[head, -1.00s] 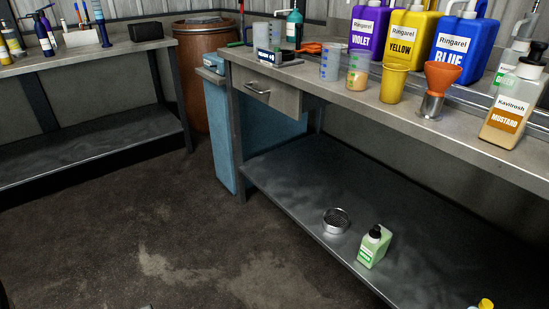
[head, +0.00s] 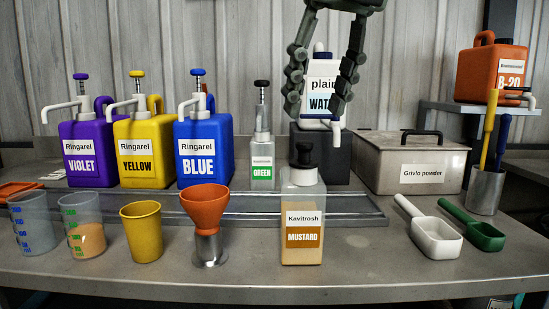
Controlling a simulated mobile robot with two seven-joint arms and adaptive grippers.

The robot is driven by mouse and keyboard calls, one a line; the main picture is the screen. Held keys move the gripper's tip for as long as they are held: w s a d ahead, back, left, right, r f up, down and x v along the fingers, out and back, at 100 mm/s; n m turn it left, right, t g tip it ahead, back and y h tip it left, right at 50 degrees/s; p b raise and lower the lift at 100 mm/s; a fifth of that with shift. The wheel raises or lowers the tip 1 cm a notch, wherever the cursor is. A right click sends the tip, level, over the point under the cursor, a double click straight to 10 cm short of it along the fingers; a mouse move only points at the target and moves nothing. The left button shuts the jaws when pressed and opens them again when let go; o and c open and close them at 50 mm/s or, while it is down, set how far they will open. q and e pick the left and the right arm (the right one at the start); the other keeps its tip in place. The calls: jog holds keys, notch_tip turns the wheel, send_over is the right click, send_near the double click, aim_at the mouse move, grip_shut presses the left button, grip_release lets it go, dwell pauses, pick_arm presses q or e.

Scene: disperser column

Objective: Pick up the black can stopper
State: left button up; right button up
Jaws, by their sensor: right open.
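My right gripper (head: 315,112) comes down from the top of the picture. Its two dark fingers are spread and point down, with nothing between them that I can see it holding. The fingertips are above the black stopper and apart from it. The fingers partly cover the white water container (head: 322,72) behind. My left gripper is not in view.
An orange funnel (head: 205,208) in a metal holder and a yellow cup (head: 142,230) stand left of the bottle. A green-label bottle (head: 262,150) and Ringarel canisters (head: 205,145) stand behind. White (head: 432,235) and green (head: 480,232) scoops lie right. The bench beside the bottle's right is clear.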

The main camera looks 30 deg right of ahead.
aim_at(306, 142)
jog(key=x, duration=0.7)
jog(key=shift+w+d, duration=0.15)
jog(key=c, duration=0.9)
jog(key=shift+o, duration=0.2)
